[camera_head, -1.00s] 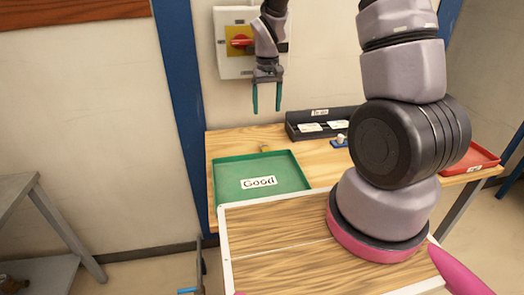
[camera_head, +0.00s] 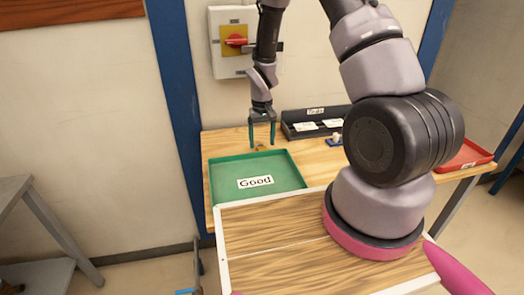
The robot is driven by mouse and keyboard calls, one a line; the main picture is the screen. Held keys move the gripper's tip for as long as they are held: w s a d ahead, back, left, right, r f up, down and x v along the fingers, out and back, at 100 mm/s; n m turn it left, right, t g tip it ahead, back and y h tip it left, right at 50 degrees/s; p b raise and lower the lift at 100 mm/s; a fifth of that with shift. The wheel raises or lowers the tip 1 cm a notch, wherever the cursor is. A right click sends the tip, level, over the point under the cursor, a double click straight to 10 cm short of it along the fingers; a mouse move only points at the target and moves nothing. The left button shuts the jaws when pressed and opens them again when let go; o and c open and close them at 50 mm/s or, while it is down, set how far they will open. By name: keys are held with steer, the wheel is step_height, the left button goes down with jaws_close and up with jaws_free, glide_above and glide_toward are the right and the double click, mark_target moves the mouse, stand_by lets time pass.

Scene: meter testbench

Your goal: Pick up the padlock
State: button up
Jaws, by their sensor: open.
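A small brass-coloured thing, which looks like the padlock (camera_head: 261,148), lies on the wooden table just behind the back rim of the green tray. It is small and its details are hard to make out. My gripper (camera_head: 262,144) points down with its two green fingers apart, right at the padlock in the picture. The fingertips are near table height, one to each side of the padlock. I cannot tell whether they touch it. Nothing is held between the fingers.
The green tray (camera_head: 228,193) labelled "Good" lies in front of the padlock. A black tray (camera_head: 292,133) with white cards and a small blue-and-white item (camera_head: 335,140) are to the right. A red tray (camera_head: 478,154) is at far right. A switch box (camera_head: 224,62) hangs on the wall behind.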

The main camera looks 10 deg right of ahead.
step_height(320, 180, down, 2)
steer(key=shift+f, duration=0.1)
jaws_close()
step_height(320, 180, up, 28)
stand_by(0.9)
